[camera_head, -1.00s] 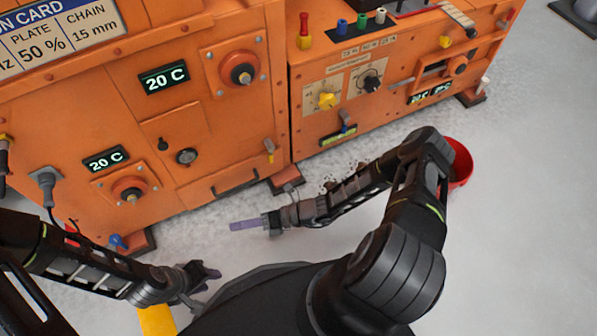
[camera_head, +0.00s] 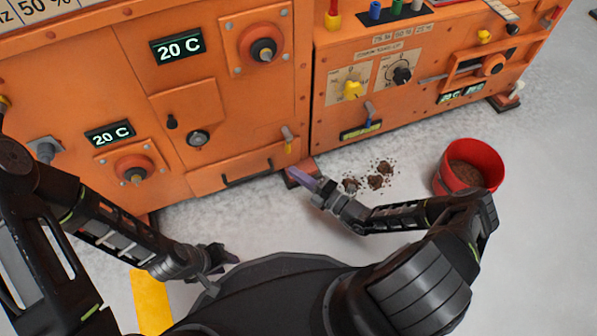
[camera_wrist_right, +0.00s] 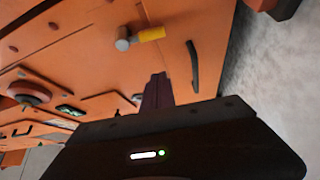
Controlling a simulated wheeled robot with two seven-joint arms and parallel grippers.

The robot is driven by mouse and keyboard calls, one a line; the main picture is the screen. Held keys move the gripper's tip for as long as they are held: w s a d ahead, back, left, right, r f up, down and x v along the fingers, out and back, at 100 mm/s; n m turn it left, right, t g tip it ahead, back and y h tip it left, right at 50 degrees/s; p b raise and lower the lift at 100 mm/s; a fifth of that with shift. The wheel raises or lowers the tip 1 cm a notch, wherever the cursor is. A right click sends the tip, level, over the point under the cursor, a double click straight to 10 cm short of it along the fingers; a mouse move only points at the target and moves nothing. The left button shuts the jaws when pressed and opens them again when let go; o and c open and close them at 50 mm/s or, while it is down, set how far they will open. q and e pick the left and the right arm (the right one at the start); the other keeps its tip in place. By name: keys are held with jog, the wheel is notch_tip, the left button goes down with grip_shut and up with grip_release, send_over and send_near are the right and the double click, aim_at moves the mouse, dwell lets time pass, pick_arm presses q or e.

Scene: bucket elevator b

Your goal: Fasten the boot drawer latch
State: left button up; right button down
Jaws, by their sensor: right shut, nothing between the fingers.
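The boot drawer appears to be the low orange front with a black bar handle (camera_head: 247,172); the handle also shows in the right wrist view (camera_wrist_right: 192,65). The latch (camera_head: 288,140), a grey knob with a yellow end, sits by the drawer's upper right corner, yellow end down. It also shows in the right wrist view (camera_wrist_right: 140,38). My right gripper (camera_head: 300,175) is shut and empty, just below the latch and apart from it in the wrist view (camera_wrist_right: 158,85). My left gripper (camera_head: 222,258) is low over the floor, away from the drawer; its jaw state is unclear.
A red bucket (camera_head: 468,168) of brown material stands on the floor at right, with spilled brown clumps (camera_head: 378,180) beside it. A machine foot (camera_head: 298,177) is behind my right gripper. A yellow floor strip (camera_head: 151,300) lies at lower left. Grey floor is open at right.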

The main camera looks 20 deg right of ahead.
aim_at(287, 141)
jog(key=b+x, duration=0.2)
jog(key=x, duration=0.6)
jog(key=d+b, duration=0.1)
jog(key=d, duration=0.1)
jog(key=w+d, duration=0.1)
jog(key=shift+d+f+b, duration=0.2)
jog(key=shift+d+b, duration=0.2)
